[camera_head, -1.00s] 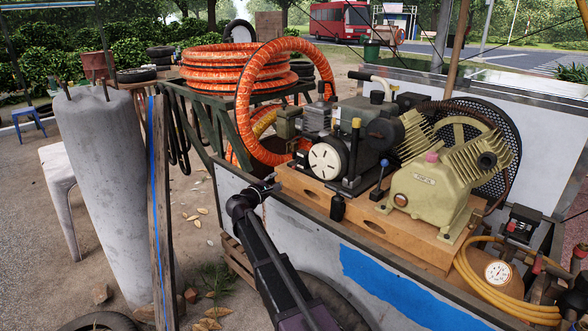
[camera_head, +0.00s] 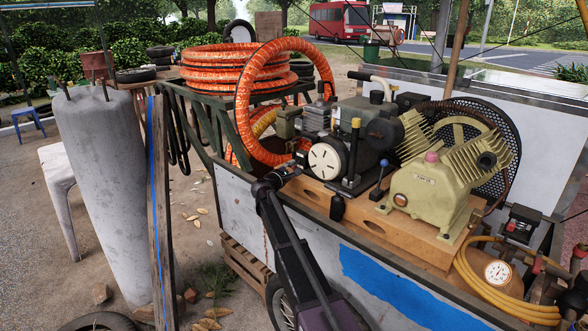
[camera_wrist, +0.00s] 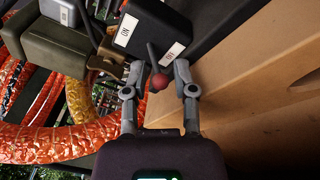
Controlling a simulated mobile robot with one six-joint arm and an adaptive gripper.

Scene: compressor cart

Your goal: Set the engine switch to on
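The engine switch is a black box (camera_wrist: 148,22) at the top of the wrist view, with a white ON label (camera_wrist: 123,33) on the left and a white OFF label (camera_wrist: 173,53) on the right. Its dark lever ends in a red ball knob (camera_wrist: 158,82), which appears closer to the OFF label. My gripper (camera_wrist: 160,73) is open, with one finger on each side of the knob; whether either finger touches it I cannot tell. In the head view my gripper (camera_head: 286,170) is at the cart's left end, by the switch box (camera_head: 301,158), and the knob is not clear.
The wooden base (camera_head: 325,203) and engine (camera_head: 362,135) are right of my gripper. Orange hose (camera_head: 244,105) curves close behind and left. A green compressor (camera_head: 430,190) stands further right.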

